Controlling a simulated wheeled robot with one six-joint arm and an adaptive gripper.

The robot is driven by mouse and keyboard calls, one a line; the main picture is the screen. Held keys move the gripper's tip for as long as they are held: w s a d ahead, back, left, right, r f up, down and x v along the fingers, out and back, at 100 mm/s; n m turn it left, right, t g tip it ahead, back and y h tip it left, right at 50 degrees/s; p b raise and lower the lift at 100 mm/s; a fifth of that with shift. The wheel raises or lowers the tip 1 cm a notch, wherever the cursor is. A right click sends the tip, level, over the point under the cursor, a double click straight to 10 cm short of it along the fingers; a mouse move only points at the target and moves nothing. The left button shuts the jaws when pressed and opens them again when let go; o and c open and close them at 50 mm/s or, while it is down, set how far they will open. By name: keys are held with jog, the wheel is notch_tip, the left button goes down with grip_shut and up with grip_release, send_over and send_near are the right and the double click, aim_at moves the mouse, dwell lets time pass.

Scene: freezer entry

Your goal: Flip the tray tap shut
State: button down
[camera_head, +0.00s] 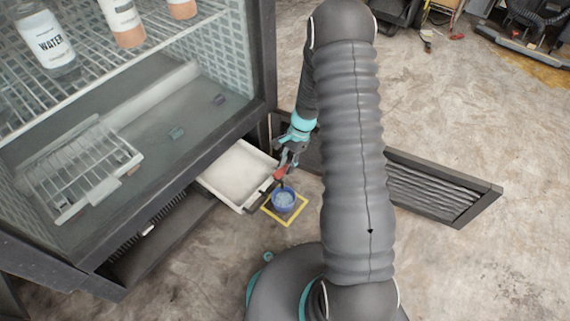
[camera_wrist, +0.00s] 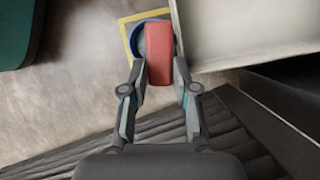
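The white tray (camera_head: 240,172) juts out from the bottom of the freezer cabinet; its pale surface also shows in the wrist view (camera_wrist: 230,35). The red tap handle (camera_head: 280,173) is at the tray's front corner, above a blue cup (camera_head: 284,199) with a pale blue inside. In the wrist view the red handle (camera_wrist: 159,52) covers much of the blue cup (camera_wrist: 141,42). My gripper (camera_head: 284,165) is at the handle. In the wrist view my gripper (camera_wrist: 159,68) is open, its fingertips on either side of the handle's near end; whether they touch it is unclear.
The cup stands on a yellow-edged floor square (camera_head: 290,221). The freezer cabinet (camera_head: 262,60), with bottles on a wire shelf (camera_head: 120,65), fills the left. A dark grille panel (camera_head: 435,190) lies on the floor at right.

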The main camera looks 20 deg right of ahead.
jog(key=shift+w+a+n+g, duration=0.1)
jog(key=shift+w+n+g, duration=0.1)
jog(key=shift+n, duration=0.35)
jog(key=shift+w+a+n+g, duration=0.1)
jog(key=shift+n+g, duration=0.1)
jog(key=shift+n, duration=0.35)
jog(key=c, duration=0.9)
grip_release()
jog(key=shift+r, duration=0.1)
jog(key=shift+w+d+r, duration=0.1)
jog(key=shift+d+r, duration=0.05)
jog(key=shift+r, duration=0.1)
jog(key=v, duration=1.1)
jog(key=shift+r, duration=0.2)
